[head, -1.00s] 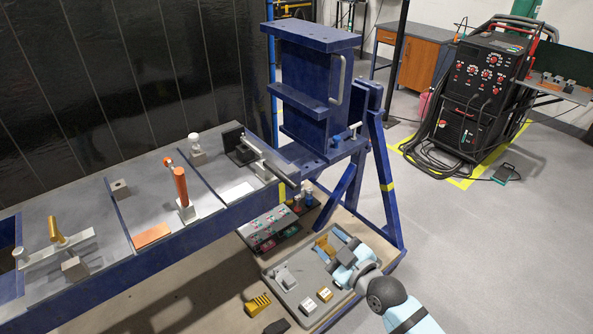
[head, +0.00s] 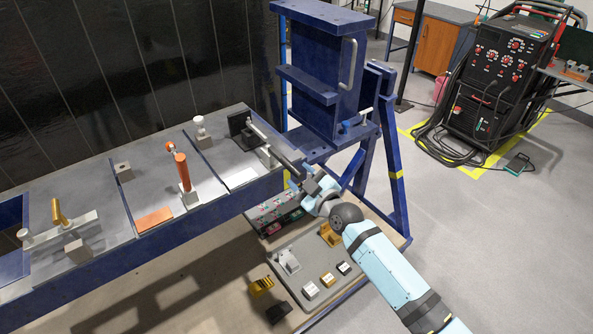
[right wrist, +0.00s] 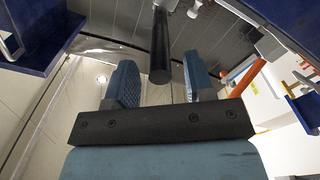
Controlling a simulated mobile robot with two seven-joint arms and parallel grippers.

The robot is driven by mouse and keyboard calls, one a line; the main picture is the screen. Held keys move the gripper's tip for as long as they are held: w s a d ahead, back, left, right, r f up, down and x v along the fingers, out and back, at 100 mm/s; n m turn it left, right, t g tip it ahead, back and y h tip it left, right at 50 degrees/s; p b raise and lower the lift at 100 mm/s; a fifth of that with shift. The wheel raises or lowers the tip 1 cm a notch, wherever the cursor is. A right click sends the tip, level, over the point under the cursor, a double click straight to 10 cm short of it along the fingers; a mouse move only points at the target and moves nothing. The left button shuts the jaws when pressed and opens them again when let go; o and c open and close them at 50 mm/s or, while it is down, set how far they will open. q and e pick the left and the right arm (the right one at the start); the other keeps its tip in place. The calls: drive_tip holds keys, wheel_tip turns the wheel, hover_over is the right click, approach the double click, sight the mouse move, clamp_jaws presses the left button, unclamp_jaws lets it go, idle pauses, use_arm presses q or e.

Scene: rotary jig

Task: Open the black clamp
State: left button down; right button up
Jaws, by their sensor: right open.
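The black clamp (head: 240,125) stands at the far right end of the blue bench. My right gripper (head: 306,182) is at the handle's free end. In the right wrist view its two blue fingers (right wrist: 160,82) are open, and the black handle (right wrist: 160,45) shows in the gap between them, its end close to the palm side. I cannot tell whether either finger touches it. My left gripper is not in view.
An orange-handled clamp (head: 182,172) and a gold-handled clamp (head: 58,213) stand further left on the bench. A blue upright frame (head: 325,65) rises just behind my right gripper. A grey tray (head: 315,262) with small parts lies below.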

sight(286, 163)
drive_tip(key=shift+x, duration=1.2)
clamp_jaws()
